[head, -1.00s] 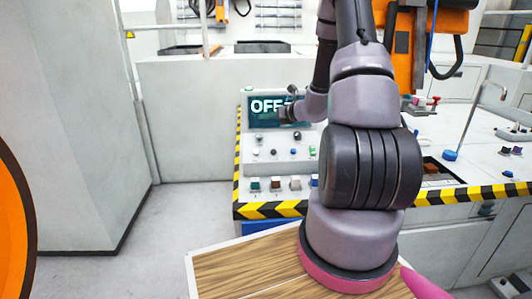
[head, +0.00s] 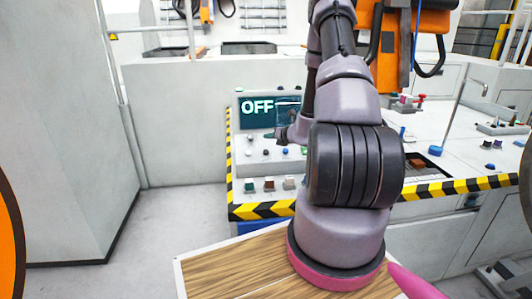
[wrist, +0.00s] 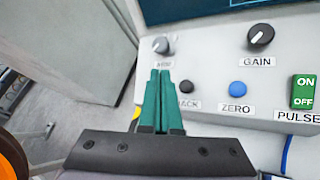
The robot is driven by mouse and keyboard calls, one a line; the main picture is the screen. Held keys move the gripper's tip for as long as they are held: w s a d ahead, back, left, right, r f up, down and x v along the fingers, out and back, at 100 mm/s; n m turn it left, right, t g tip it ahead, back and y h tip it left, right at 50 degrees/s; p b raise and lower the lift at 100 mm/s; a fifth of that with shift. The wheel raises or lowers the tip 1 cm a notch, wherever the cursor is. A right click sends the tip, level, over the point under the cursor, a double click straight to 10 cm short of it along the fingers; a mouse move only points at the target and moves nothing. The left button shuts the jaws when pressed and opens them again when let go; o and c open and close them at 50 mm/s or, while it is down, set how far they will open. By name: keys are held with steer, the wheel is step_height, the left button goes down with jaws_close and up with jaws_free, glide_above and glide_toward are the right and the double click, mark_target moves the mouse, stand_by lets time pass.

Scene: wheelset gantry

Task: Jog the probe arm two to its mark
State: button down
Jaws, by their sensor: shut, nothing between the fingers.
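The control console (head: 240,160) stands ahead, its screen (head: 257,112) reading OFF with more text hidden behind my arm. My gripper (wrist: 161,72) has teal fingers shut together and empty. The fingertips show just below a grey knob (wrist: 163,46) whose label is partly unreadable; I cannot tell whether they touch it. To their right are a black button (wrist: 186,87) labelled partly as ACK, a blue ZERO button (wrist: 237,88), a black GAIN knob (wrist: 260,36) and a green ON/OFF PULSE switch (wrist: 304,92). The probe arm cannot be made out for certain.
Several small switches (head: 269,184) line the console's lower ledge, above a yellow-black striped edge (head: 262,210). A grey cabinet (head: 70,130) stands at left, with clear floor (head: 165,225) before the console. An orange machine (head: 395,50) hangs at the back right.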

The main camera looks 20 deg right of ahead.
mark_target(266, 152)
steer(key=shift+w+d+f, duration=0.15)
steer(key=shift+w+f, duration=0.35)
steer(key=shift+f, duration=0.6)
steer(key=shift+w+d+f, duration=0.1)
steer(key=shift+w+f, duration=0.35)
steer(key=shift+f, duration=0.6)
steer(key=shift+w+d+f, duration=0.15)
steer(key=shift+w+f, duration=0.35)
steer(key=shift+f, duration=0.6)
steer(key=shift+f, duration=0.1)
steer(key=shift+w+f, duration=0.15)
steer(key=shift+f, duration=0.1)
